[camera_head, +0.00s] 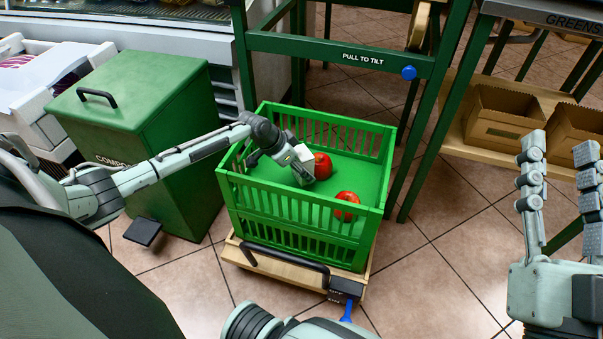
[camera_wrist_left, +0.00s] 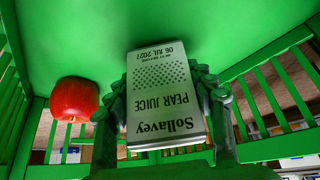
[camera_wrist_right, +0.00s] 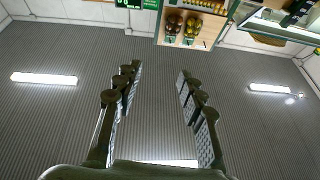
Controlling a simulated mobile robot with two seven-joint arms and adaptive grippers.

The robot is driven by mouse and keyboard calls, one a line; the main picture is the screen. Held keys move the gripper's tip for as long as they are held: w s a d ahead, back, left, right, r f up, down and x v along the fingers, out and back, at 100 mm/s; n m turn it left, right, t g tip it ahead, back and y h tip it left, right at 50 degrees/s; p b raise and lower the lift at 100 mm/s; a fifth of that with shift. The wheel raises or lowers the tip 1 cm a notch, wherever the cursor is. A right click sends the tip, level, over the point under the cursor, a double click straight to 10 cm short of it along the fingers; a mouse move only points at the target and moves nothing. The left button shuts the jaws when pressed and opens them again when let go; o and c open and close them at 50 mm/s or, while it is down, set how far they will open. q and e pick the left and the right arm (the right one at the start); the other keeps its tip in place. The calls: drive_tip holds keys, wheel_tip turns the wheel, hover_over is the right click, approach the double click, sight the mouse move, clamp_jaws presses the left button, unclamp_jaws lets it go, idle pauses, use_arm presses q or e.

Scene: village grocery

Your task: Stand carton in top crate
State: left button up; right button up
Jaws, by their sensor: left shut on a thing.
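The green top crate (camera_head: 298,213) stands below me in the head view. My left gripper (camera_head: 283,158) reaches into it from the left and is shut on a white carton (camera_head: 303,163). In the left wrist view the carton (camera_wrist_left: 163,95), labelled Sollavey Pear Juice, is between the fingers of my left gripper (camera_wrist_left: 166,78), its print upside down. Whether it touches the crate floor I cannot tell. Two red fruits, one farther back (camera_head: 323,167) and one nearer (camera_head: 347,206), lie on the crate floor. My right gripper (camera_head: 559,150) is open and empty, outside the crate; it also shows in the right wrist view (camera_wrist_right: 156,78).
The crate rests on a wooden platform (camera_head: 234,248) with a dark handle. A green compost bin (camera_head: 150,130) stands at left. A green frame labelled "PULL TO TILT" (camera_head: 345,52) is behind the crate. Cardboard boxes (camera_head: 500,118) sit on a shelf at right. Tiled floor is clear at front right.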

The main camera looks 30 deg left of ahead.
use_arm(q)
drive_tip(key=shift+f, duration=0.65)
use_arm(e)
drive_tip(key=shift+s+d+r+t, duration=0.1)
drive_tip(key=shift+d+r+t, duration=0.1)
drive_tip(key=shift+r+t, duration=0.2)
use_arm(q)
drive_tip(key=o, duration=1.4)
drive_tip(key=shift+f, duration=0.15)
drive_tip(key=shift+s+a+r, duration=0.1)
drive_tip(key=shift+s+r, duration=0.05)
drive_tip(key=shift+r, duration=0.35)
drive_tip(key=p+v, duration=0.1)
drive_tip(key=v, duration=0.2)
drive_tip(key=p+v, duration=0.2)
drive_tip(key=v, duration=0.6)
use_arm(e)
drive_tip(key=w+d+f+g+h, duration=0.1)
drive_tip(key=f+g, duration=0.2)
drive_tip(key=f, duration=0.3)
drive_tip(key=w+d+f+g+h, duration=0.1)
drive_tip(key=d+f+g+h, duration=0.1)
drive_tip(key=f, duration=0.4)
drive_tip(key=shift+w+f+g+h, duration=0.2)
drive_tip(key=shift+w+g+h, duration=0.1)
drive_tip(key=shift+g, duration=0.6)
